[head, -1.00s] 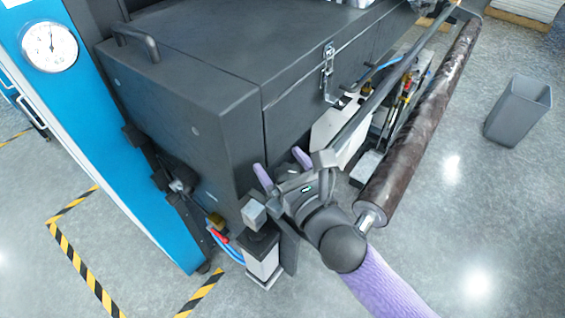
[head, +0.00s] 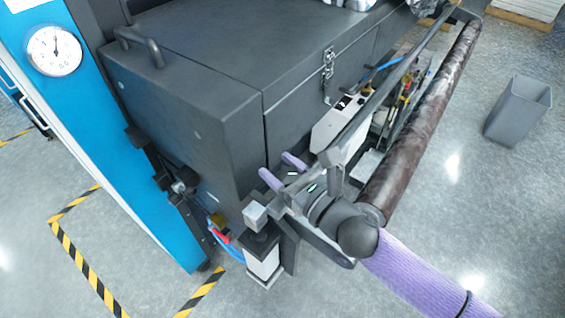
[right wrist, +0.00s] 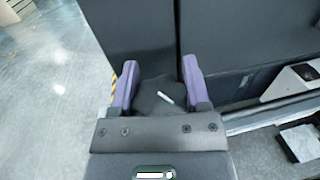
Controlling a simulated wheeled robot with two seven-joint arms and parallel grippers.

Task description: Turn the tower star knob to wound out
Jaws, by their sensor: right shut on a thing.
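My right gripper (head: 281,169) is at the front corner of the dark machine, its purple fingers pointing up toward the housing. In the right wrist view its two fingers (right wrist: 160,84) stand on both sides of a dark star knob (right wrist: 153,98) with a white mark, and are shut on it. In the head view this knob is hidden by the gripper. The exact turn of the knob is hard to read. My left gripper is not in view.
The dark machine housing (head: 190,70) stands right behind the gripper. A long dark roll (head: 425,115) runs to the right of my arm. A round dial (head: 54,50) sits on the blue panel. A grey bin (head: 517,110) stands on open floor at right.

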